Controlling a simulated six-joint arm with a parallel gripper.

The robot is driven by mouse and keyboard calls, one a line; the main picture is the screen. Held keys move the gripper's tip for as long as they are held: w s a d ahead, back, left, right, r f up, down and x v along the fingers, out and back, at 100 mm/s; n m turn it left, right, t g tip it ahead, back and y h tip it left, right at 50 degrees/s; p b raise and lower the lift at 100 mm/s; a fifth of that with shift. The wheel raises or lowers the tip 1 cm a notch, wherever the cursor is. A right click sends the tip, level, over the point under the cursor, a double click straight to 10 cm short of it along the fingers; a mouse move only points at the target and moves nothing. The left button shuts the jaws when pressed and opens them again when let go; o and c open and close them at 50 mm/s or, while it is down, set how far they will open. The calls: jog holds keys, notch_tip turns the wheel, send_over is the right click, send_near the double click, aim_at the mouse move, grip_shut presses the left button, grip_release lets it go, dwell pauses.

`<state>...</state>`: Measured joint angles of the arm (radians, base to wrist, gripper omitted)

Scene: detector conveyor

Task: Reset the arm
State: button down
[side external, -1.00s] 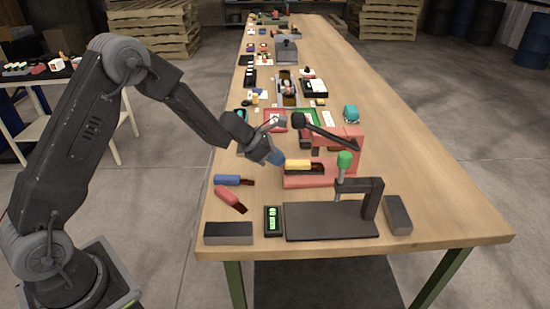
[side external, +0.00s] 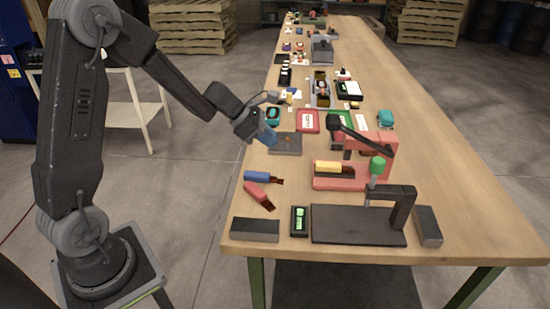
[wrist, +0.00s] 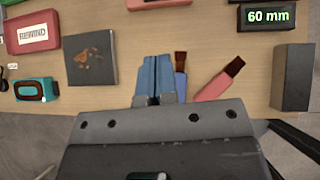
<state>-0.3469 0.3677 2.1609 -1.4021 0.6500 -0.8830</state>
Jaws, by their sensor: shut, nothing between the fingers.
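My gripper (side external: 268,136) has blue fingers and is at the left edge of the long wooden table (side external: 455,215), raised above it. In the wrist view my gripper (wrist: 158,62) points at the table with its two blue fingers together and nothing between them. Beside the fingers lies a dark grey square plate (wrist: 90,60) with brown crumbs on it; it also shows in the side view (side external: 290,146). A blue-handled brush (side external: 258,176) and a red-handled brush (side external: 258,195) lie nearer the front.
A red press (side external: 340,184) with a yellow piece (side external: 328,167) stands right of the brushes. A dark stand (side external: 355,225), grey blocks (side external: 255,230) and a 60 mm display (wrist: 267,16) sit at the front. Several small items fill the far table.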

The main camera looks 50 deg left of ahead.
jog(key=s+d+r+m+g, duration=0.2)
jog(key=s+d+r+m, duration=0.95)
jog(key=m, duration=0.35)
jog(key=s+a+m+y, duration=0.1)
jog(key=s+m+y, duration=0.4)
jog(key=s+m, duration=0.7)
jog(key=shift+s+a+r+m+t+y, duration=0.35)
jog(key=shift+s+r+m, duration=0.1)
jog(key=shift+s, duration=0.8)
